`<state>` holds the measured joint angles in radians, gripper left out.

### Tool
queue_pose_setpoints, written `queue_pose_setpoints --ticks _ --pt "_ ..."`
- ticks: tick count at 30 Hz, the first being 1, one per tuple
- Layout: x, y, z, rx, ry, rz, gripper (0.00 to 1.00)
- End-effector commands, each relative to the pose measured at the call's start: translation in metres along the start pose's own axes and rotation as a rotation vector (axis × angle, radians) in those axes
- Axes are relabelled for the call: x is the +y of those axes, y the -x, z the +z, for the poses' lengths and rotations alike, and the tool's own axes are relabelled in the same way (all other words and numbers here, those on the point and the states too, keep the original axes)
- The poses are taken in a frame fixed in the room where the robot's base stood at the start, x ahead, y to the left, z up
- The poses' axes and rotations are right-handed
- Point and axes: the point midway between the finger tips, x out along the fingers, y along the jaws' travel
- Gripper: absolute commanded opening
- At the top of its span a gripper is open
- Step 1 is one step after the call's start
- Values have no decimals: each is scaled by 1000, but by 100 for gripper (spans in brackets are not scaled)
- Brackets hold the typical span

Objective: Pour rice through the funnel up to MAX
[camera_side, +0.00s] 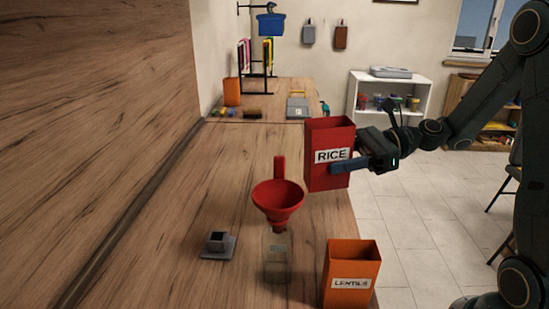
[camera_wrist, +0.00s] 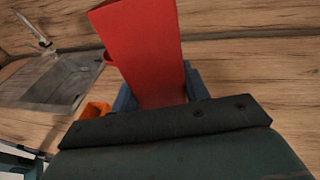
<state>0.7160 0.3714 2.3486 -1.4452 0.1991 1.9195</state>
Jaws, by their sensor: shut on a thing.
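A red box labelled RICE (camera_side: 331,172) is held upright by my gripper (camera_side: 352,166) in the side view, to the right of and a little above the funnel. My gripper is shut on it; the box also fills the middle of the wrist view (camera_wrist: 143,45), between the blue fingers (camera_wrist: 160,97). The red funnel (camera_side: 278,200) sits on the mouth of a clear jar (camera_side: 277,258) on the counter. The jar looks empty, and a MAX mark cannot be made out. The inside of the rice box is hidden from view.
An orange LENTILS box (camera_side: 350,272) stands right of the jar at the counter edge. A small grey block (camera_side: 217,244) lies left of it. The wooden splashback (camera_side: 100,120) bounds the left. The counter between the jar and the far items is clear.

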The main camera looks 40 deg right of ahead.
Motion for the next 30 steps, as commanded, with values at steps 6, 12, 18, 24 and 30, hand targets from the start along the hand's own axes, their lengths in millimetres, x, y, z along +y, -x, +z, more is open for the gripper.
queue_pose_setpoints --ticks 6,12,18,24,30 --pt "-2 -6 50 21 33 -7 13" --pt "3 -11 95 40 50 -14 13" --pt "10 -14 127 54 58 -20 13" --pt "14 -14 141 60 58 -22 13" --pt "14 -14 142 61 58 -22 13"
